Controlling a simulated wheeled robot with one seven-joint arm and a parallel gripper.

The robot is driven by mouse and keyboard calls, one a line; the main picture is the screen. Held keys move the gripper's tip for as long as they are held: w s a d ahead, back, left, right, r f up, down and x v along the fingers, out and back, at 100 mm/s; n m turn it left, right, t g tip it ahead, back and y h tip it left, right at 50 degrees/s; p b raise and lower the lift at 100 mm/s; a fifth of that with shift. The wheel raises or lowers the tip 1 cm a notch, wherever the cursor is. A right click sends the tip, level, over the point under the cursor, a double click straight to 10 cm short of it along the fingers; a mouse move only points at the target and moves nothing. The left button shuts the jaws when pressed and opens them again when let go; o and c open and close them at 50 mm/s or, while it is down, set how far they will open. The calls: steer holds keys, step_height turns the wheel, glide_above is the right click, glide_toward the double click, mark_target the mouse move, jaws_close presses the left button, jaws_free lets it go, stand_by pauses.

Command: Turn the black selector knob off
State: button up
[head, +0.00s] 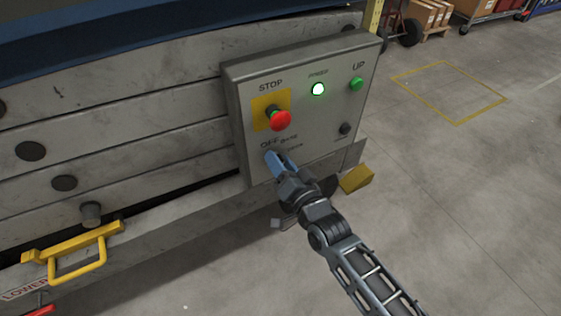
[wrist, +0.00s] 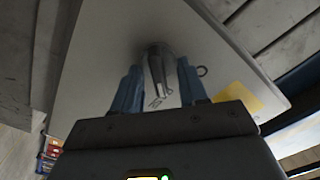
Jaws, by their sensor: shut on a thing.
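The grey control box (head: 310,110) is mounted on the side of the lift. My gripper (head: 277,160) is at its lower left, by the lettering "OFF". In the wrist view, the dark selector knob (wrist: 158,68) stands out from the panel between the two blue fingers of my gripper (wrist: 158,92). The gripper is shut on the knob. In the head view the fingers hide the knob, so its pointing direction cannot be told there.
The red stop button (head: 280,120) on its yellow plate is just above my gripper. A lit green lamp (head: 318,89), a green UP button (head: 356,84) and a black button (head: 345,128) are further right. A yellow handle (head: 75,248) juts out lower left. The floor at right is open.

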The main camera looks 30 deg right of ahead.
steer(key=n+p, duration=0.1)
steer(key=n, duration=0.3)
steer(key=shift+a+r, duration=0.1)
steer(key=shift+r, duration=0.05)
steer(key=shift+a+n+p, duration=0.2)
steer(key=shift+n+p, duration=0.25)
steer(key=shift+n, duration=1.85)
steer(key=o, duration=1)
steer(key=shift+o, duration=0.2)
steer(key=s, duration=0.8)
steer(key=shift+p, duration=0.4)
